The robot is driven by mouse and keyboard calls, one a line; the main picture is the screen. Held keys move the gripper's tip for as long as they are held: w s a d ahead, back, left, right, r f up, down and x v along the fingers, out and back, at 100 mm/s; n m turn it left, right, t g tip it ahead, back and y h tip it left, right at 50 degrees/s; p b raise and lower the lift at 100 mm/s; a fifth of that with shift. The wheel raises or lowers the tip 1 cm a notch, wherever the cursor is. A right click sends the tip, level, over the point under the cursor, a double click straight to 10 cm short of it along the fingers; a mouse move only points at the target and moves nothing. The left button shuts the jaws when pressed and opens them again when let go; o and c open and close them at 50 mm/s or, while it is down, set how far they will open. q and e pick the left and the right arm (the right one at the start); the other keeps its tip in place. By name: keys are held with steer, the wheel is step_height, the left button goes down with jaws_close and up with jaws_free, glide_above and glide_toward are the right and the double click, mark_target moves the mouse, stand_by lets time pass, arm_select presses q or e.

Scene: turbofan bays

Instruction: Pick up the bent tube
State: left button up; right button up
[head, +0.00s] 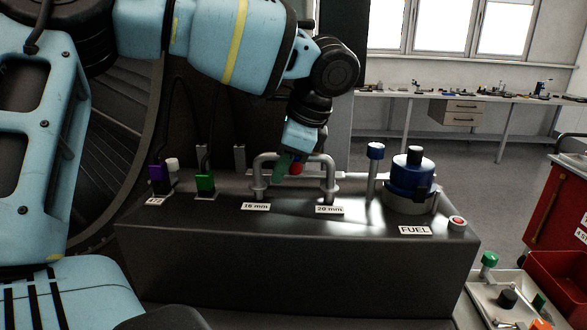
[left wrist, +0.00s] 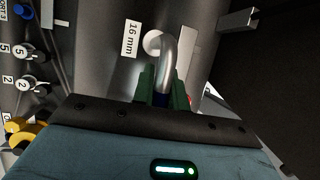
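The bent tube (head: 267,156) is a grey metal tube shaped like an upside-down U. It stands on the dark box between the "16 mm" label (head: 255,207) and the "20 mm" label (head: 329,209). My left gripper (head: 284,168) reaches down over its middle and hides part of it. In the left wrist view the tube (left wrist: 168,58) runs between the green fingers of my left gripper (left wrist: 164,90), one on each side. I cannot tell if they press on it. My right gripper is not in view.
The dark box (head: 290,265) also bears a purple connector (head: 159,178), a green connector (head: 205,182), a blue-topped post (head: 375,152), a blue cap (head: 411,175) by the "FUEL" label and a red button (head: 457,222). A parts tray (head: 478,300) and red cart (head: 552,215) stand right.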

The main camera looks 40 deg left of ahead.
arm_select(q)
jaws_close()
step_height(320, 180, up, 10)
steer(key=shift+b, duration=0.35)
steer(key=shift+d, duration=0.15)
